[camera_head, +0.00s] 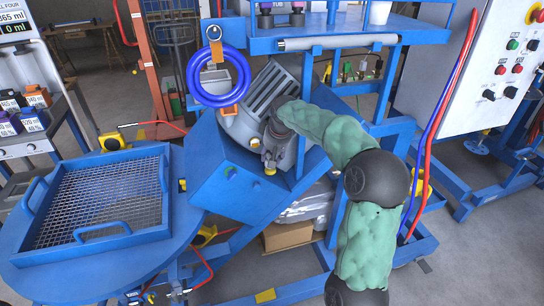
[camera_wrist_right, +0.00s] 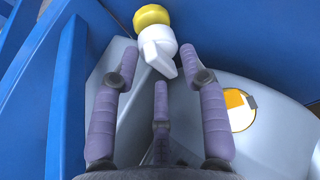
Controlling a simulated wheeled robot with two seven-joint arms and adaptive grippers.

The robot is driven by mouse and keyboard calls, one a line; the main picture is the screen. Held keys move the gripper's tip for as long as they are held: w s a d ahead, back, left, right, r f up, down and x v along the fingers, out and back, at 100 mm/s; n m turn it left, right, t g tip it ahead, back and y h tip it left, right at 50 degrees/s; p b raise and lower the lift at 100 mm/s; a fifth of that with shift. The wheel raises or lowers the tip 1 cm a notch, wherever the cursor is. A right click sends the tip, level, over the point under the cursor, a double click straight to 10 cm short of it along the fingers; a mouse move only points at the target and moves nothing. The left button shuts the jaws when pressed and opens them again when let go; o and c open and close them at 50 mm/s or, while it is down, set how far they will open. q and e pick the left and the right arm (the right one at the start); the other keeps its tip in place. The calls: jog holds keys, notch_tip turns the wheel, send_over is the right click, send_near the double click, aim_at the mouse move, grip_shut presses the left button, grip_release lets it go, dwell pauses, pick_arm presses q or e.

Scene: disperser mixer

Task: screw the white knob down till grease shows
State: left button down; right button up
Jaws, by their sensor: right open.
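The white knob (camera_wrist_right: 157,48) shows at the top middle of the right wrist view, with a wing pointing down and right and a rounded yellow part (camera_wrist_right: 152,16) beyond it. My right gripper (camera_wrist_right: 160,66) is open, its purple-grey fingers spread, with the tips just short of and to either side of the knob. I cannot tell whether any finger touches it. In the head view my right gripper (camera_head: 269,158) is by the grey motor housing (camera_head: 247,127), just above a small yellow part (camera_head: 270,171); the knob is hidden there. My left gripper is out of view.
A round yellow-and-white window (camera_wrist_right: 240,110) sits on the grey housing right of the fingers. Blue frame walls (camera_wrist_right: 68,90) rise close on the left.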

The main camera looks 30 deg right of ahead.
grip_shut()
jog(key=shift+r, duration=0.1)
